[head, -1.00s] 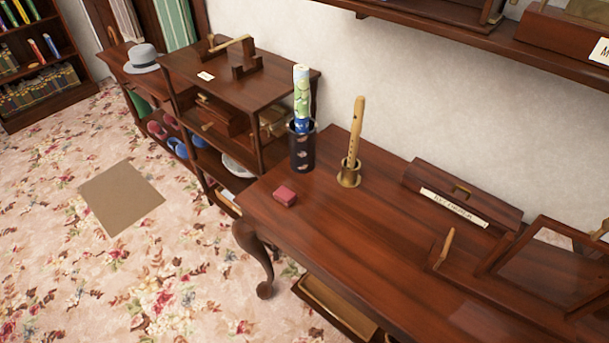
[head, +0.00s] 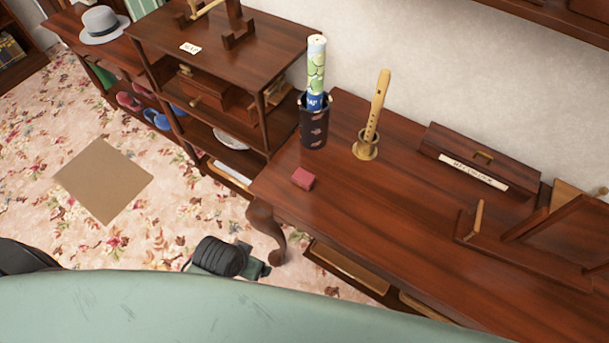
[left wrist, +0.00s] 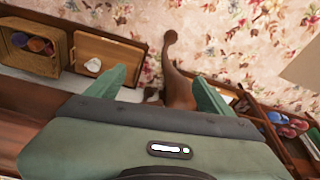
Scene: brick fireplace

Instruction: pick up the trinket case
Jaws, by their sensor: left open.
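A small dark red box (head: 303,179), which looks like the trinket case, sits on the wooden table (head: 400,240) near its left front corner in the head view. It does not show in the left wrist view. My left gripper (left wrist: 158,75) has its two green fingers spread and empty, over the table's edge and the floor. In the head view a black ribbed part and green pieces of my left arm show low beside the table leg, and the fingers cannot be made out there. My right gripper is not in view.
A dark holder (head: 314,128) with a rolled map and a recorder (head: 377,105) in a brass stand are behind the box. A long labelled case (head: 477,158) lies further right. A shelf unit (head: 215,60) stands left. The table around the red box is clear.

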